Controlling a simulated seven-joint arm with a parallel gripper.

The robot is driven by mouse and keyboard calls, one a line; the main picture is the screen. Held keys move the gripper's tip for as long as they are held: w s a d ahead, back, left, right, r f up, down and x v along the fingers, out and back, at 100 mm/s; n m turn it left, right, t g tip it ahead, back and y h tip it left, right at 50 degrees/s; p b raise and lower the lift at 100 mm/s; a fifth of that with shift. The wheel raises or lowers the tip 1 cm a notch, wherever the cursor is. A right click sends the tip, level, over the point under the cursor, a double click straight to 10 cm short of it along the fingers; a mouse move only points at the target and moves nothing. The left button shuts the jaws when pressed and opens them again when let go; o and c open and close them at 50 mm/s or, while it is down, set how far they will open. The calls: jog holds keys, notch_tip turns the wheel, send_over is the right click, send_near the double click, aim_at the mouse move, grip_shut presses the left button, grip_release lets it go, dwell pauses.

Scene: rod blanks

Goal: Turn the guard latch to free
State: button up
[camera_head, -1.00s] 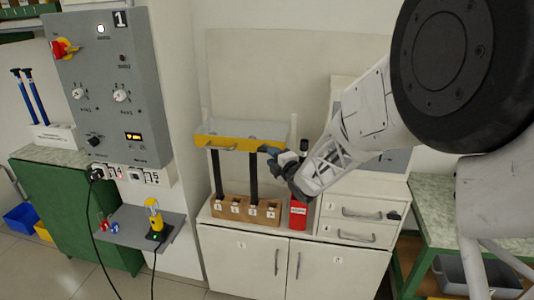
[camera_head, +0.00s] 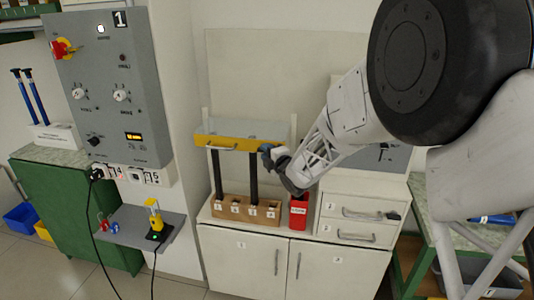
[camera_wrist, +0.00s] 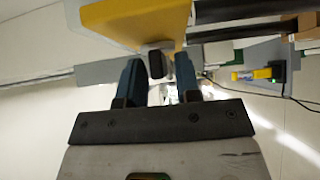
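The yellow guard (camera_head: 228,143) spans the front of the rod stand, above the wooden block with its numbered places. My gripper (camera_head: 267,152) is at the guard's right end. In the wrist view the guard (camera_wrist: 135,18) fills the top. A small dark knob, apparently the guard latch (camera_wrist: 156,64), sticks out beneath it. The two blue fingers of my gripper (camera_wrist: 158,76) stand apart, one on each side of the knob, with visible gaps; I see no grip on it. In the head view my gripper hides the latch.
The wooden block (camera_head: 227,207) holds dark rods behind the guard. A red container (camera_head: 298,214) stands below my gripper, beside the white drawers (camera_head: 356,213). A grey control panel (camera_head: 110,90) and a shelf with a yellow device (camera_head: 154,214) are to the left.

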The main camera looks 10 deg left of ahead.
jog(key=shift+c, duration=0.3)
jog(key=m+t, duration=0.1)
jog(key=m+y, duration=0.1)
jog(key=m+t, duration=0.1)
jog(key=shift+a+f+m+t+y, duration=0.1)
jog(key=shift+f+m+t+y, duration=0.15)
jog(key=shift+m+t+y, duration=0.05)
jog(key=m+t, duration=0.1)
jog(key=m, duration=0.1)
jog(key=m+t, duration=0.2)
jog(key=m+t+h, duration=0.1)
jog(key=m+t, duration=0.1)
jog(key=shift+a+f+m, duration=0.2)
jog(key=shift+f+m, duration=0.05)
jog(key=shift+m, duration=0.05)
jog(key=shift+a+m+t+h, duration=0.1)
jog(key=shift+m+t+h, duration=1)
jog(key=shift+m+h, duration=1.45)
jog(key=shift+a+m+t+h, duration=0.15)
jog(key=shift+m+t+h, duration=0.95)
jog(key=shift+m+h, duration=1.4)
jog(key=shift+a+m+t+h, duration=0.1)
jog(key=shift+m+t+h, duration=1.3)
jog(key=shift+m, duration=2.05)
jog(key=shift+g+h, duration=0.3)
jog(key=shift+h, duration=0.15)
jog(key=o, duration=0.6)
jog(key=shift+c, duration=0.2)
